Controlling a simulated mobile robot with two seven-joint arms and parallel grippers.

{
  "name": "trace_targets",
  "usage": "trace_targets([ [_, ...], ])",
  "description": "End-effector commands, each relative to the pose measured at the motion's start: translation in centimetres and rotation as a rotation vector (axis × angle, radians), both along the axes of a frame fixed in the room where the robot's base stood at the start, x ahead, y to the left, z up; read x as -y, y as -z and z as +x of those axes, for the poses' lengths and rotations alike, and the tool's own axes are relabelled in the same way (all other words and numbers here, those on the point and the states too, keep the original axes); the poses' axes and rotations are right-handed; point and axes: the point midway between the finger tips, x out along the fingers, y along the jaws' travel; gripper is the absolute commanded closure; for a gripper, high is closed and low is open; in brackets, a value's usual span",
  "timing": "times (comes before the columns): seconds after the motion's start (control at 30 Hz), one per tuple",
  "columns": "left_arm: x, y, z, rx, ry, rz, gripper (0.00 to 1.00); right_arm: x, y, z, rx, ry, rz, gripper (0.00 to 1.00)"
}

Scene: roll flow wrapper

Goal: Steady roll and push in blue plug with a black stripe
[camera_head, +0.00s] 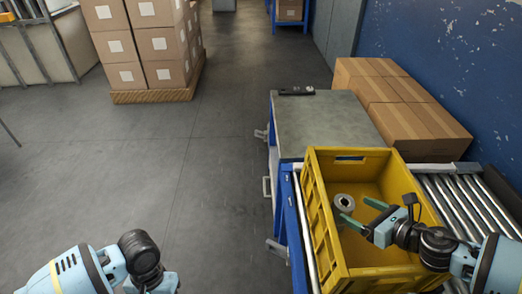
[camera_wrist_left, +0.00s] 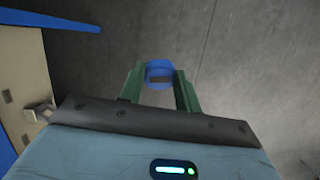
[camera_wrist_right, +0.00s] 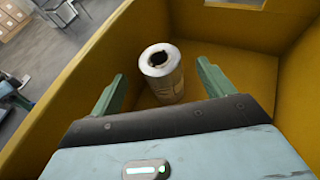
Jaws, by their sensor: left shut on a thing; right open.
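The roll (camera_head: 344,203) stands upright in the yellow crate (camera_head: 317,200), its core hole facing up. It also shows in the right wrist view (camera_wrist_right: 162,72), pale and shiny with a dark hole. My right gripper (camera_head: 356,212) is open above the crate, its green fingers spread to either side of the roll in the right wrist view, not visibly touching it. My left gripper (camera_wrist_left: 160,80) is shut on the blue plug (camera_wrist_left: 159,70), which shows a dark band across it. In the head view the left arm is at the bottom left, and its gripper and the plug are out of sight.
The crate stands on a roller conveyor (camera_head: 465,205), its walls rising around the roll. A grey-topped cabinet (camera_head: 325,122) with a small black object (camera_head: 297,91) is behind it. Cardboard boxes (camera_head: 395,105) lie behind at right.

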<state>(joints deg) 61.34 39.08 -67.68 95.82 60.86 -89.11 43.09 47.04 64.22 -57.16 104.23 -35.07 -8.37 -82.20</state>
Motion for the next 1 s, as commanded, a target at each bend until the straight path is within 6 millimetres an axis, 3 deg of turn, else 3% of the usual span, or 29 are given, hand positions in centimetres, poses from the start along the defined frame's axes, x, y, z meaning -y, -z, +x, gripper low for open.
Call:
trace_targets([
  [0.2, 0.0, 1.4, -0.5, -0.016, 0.0, 0.0, 0.88, 1.6, -1.0, -2.9, -0.004, -0.002, -0.004, 0.19],
  [0.4, 0.0, 2.4, -0.9, -0.027, 0.0, 0.0, 0.88, 2.5, -1.6, -4.2, -0.004, 0.004, -0.001, 0.19],
  [1.0, 0.0, 3.0, -1.1, -0.032, 0.0, 0.0, 0.88, 2.8, -2.4, -5.0, 0.002, -0.001, -0.001, 0.19],
])
